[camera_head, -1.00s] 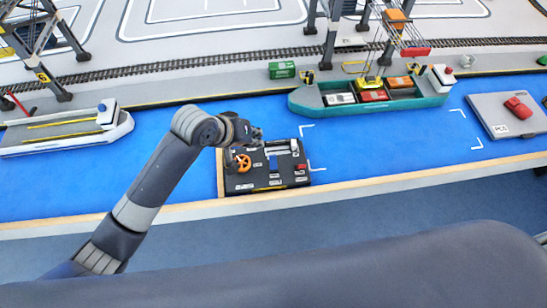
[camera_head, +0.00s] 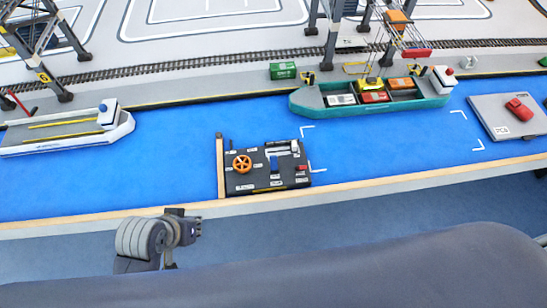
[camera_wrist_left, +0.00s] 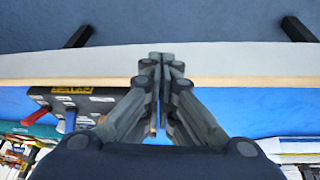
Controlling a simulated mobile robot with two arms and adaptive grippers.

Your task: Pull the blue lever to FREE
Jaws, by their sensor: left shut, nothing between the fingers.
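The blue lever (camera_head: 274,164) stands on the black control panel (camera_head: 240,182) at the near edge of the blue table, in the head view. In the left wrist view the blue lever (camera_wrist_left: 70,121) shows at the left, on the dark panel. Its labels are too small to read. My left gripper (camera_head: 192,226) is off the table's near edge, below and left of the panel, apart from the lever. In the left wrist view its fingers (camera_wrist_left: 161,58) are together with nothing between them. My right gripper is not in view.
The panel also carries an orange wheel (camera_head: 242,164), a white-handled lever and a red part (camera_head: 302,168). A wooden strip (camera_head: 221,168) stands at its left. A white ship (camera_head: 70,132) and a teal ship (camera_head: 370,106) lie behind. Blue surface left of the panel is clear.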

